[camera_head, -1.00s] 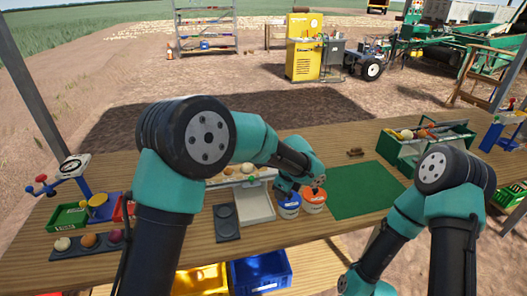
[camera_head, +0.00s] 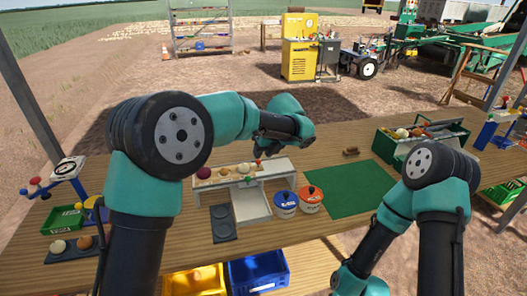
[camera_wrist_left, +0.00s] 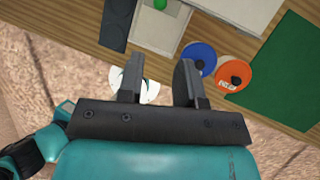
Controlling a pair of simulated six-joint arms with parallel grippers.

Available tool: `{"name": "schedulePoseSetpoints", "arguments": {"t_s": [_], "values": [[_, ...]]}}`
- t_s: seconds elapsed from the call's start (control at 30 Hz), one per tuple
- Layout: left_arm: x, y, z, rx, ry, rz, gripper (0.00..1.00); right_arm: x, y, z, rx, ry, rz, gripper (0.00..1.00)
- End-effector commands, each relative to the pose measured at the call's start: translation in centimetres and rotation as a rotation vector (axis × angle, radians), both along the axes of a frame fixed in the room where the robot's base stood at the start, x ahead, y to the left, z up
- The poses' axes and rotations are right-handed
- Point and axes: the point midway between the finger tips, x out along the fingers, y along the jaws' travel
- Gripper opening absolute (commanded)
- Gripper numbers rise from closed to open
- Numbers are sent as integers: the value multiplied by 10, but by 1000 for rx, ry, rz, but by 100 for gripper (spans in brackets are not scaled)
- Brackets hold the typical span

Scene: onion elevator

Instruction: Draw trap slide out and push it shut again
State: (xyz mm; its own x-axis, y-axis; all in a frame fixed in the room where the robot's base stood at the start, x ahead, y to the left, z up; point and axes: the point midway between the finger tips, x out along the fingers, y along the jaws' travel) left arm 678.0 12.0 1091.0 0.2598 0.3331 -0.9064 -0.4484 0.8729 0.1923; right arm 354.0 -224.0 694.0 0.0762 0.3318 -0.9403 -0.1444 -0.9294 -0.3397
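A pale bench-like stand (camera_head: 283,172) carries several onions in a row along its top. A small red knob (camera_head: 257,162) stands near its right half. A light tray (camera_head: 250,206) lies in front of and below it; I cannot tell which part is the trap slide. My left gripper (camera_head: 264,150) is raised above and behind the stand. In the left wrist view, my left gripper (camera_wrist_left: 155,78) has its fingers wide apart with nothing gripped, and a green knob (camera_wrist_left: 160,4) shows at the top edge.
A blue-lidded jar (camera_head: 286,205) and an orange-lidded jar (camera_head: 311,199) stand right of the tray. A dark two-pad plate (camera_head: 223,222) lies to its left. The green mat (camera_head: 361,190) is bare. A green crate (camera_head: 440,133) holds vegetables.

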Motion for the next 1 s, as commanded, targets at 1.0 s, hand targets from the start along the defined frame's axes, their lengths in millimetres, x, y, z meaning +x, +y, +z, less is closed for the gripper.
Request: {"name": "schedulePoseSetpoints", "arguments": {"t_s": [1.0], "values": [[36,48,-130,0,3,2,33,0,0,0,0,0,0,43]]}}
